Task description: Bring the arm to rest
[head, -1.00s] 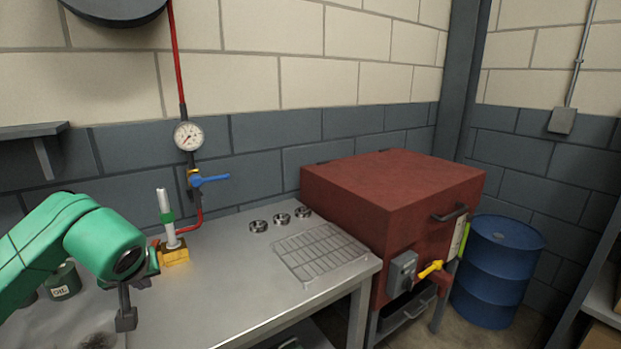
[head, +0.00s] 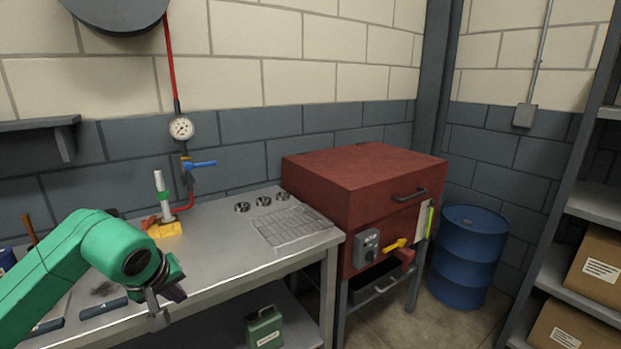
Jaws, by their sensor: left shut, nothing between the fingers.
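My left arm comes in from the left in the head view, green and bent at the joint. Its gripper (head: 158,308) is shut and empty, near the front edge of the metal workbench (head: 215,262). It points downward and touches nothing that I can see. My right gripper does not show.
A white cylinder on a yellow base (head: 166,229), several metal rings (head: 263,201) and a wire rack (head: 291,226) are on the bench. Right of it stand a red metal cabinet (head: 362,182), a blue drum (head: 468,258) and shelves with boxes (head: 600,262). A green can (head: 264,327) sits below the bench.

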